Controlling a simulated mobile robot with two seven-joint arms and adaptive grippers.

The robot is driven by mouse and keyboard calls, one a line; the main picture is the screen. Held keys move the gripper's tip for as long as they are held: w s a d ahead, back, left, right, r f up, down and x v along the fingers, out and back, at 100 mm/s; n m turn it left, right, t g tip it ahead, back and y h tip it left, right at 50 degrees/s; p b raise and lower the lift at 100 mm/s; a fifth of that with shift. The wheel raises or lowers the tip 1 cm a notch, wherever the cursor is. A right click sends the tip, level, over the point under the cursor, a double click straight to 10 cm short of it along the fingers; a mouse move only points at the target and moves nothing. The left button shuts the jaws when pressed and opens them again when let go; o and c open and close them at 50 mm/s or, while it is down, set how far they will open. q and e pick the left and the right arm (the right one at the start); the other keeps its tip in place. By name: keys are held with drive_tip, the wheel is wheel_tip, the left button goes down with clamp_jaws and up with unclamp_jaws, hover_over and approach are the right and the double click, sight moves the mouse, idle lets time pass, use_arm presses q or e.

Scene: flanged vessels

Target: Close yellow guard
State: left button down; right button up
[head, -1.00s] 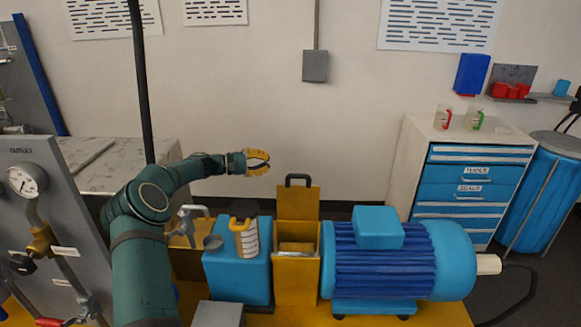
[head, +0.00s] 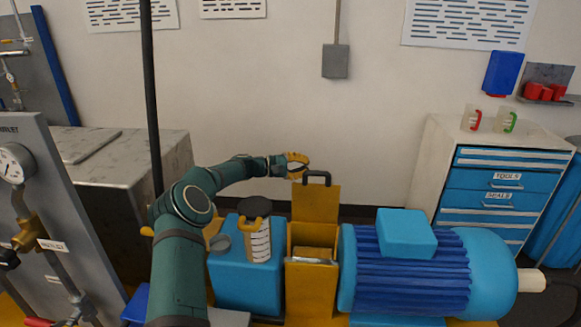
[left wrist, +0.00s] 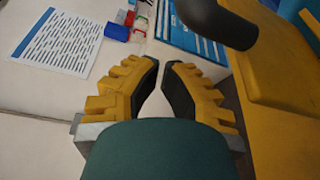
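The yellow guard (head: 312,287) is an open-topped box between the blue pump block and the blue motor. Its lid (head: 318,206) stands upright at the back, with a black handle (head: 317,176) on top. My left gripper (head: 297,163) is just left of the handle and slightly higher in the head view. In the left wrist view its yellow fingers (left wrist: 162,66) have a narrow gap between the tips and hold nothing. The handle (left wrist: 228,22) and lid (left wrist: 272,55) show there at the upper right, apart from the fingers. My right gripper is out of view.
The ribbed blue motor (head: 415,268) sits right of the guard. A tool cabinet (head: 499,187) stands behind at right. The space above the guard is free.

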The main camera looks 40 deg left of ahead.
use_arm(q)
drive_tip(key=shift+s+d+r, duration=0.15)
drive_tip(key=shift+s+d, duration=0.1)
drive_tip(key=shift+d, duration=0.35)
drive_tip(key=shift+s+d+r, duration=0.15)
drive_tip(key=shift+s+d, duration=0.1)
drive_tip(key=shift+d, duration=0.3)
drive_tip(key=shift+s+d+r, duration=0.15)
drive_tip(key=shift+s+d, duration=0.1)
drive_tip(key=shift+d, duration=0.35)
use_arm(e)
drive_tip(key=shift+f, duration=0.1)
